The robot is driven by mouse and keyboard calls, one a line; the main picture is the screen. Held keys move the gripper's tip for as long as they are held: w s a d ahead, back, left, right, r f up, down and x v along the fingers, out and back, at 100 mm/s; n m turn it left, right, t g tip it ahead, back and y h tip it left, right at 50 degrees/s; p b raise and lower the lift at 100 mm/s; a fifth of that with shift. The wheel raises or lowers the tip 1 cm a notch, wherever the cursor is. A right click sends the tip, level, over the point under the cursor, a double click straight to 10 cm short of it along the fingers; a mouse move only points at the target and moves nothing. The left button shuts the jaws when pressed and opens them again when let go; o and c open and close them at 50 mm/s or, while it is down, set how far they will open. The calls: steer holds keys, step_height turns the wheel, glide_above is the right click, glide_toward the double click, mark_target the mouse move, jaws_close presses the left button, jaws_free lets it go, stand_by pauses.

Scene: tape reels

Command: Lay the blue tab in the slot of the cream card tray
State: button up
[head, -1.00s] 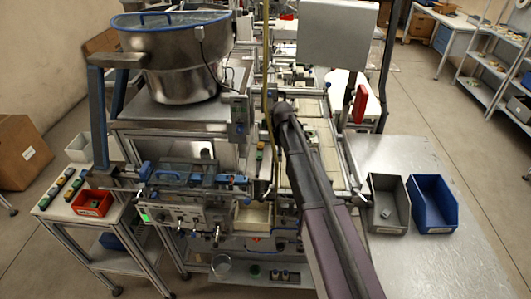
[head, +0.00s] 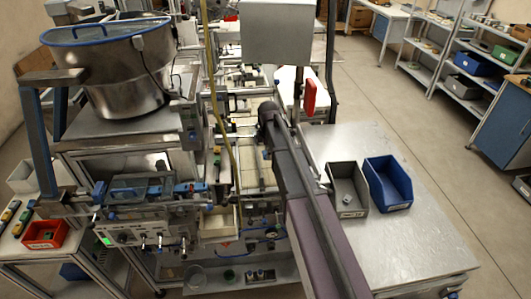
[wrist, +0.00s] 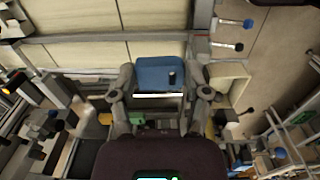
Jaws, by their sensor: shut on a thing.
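My gripper (wrist: 160,92) is shut on the blue tab (wrist: 158,72) in the wrist view. A cream tray (wrist: 229,84) shows partly behind the right finger, apart from the tab. In the head view a cream tray (head: 216,225) sits at the machine's front. I cannot make out its slot. My gripper and the tab are hidden behind my arm in the head view.
A grey bin (head: 347,190) with a small part inside and a blue bin (head: 388,183) stand on the metal table (head: 425,240) at the right. A red bin (head: 45,234) is at the left. Machine rails and knobs crowd the middle; the table's front is bare.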

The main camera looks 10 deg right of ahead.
stand_by(0.4)
step_height(320, 180, down, 3)
steer(key=b, duration=0.3)
steer(key=shift+d+r, duration=0.1)
stand_by(0.5)
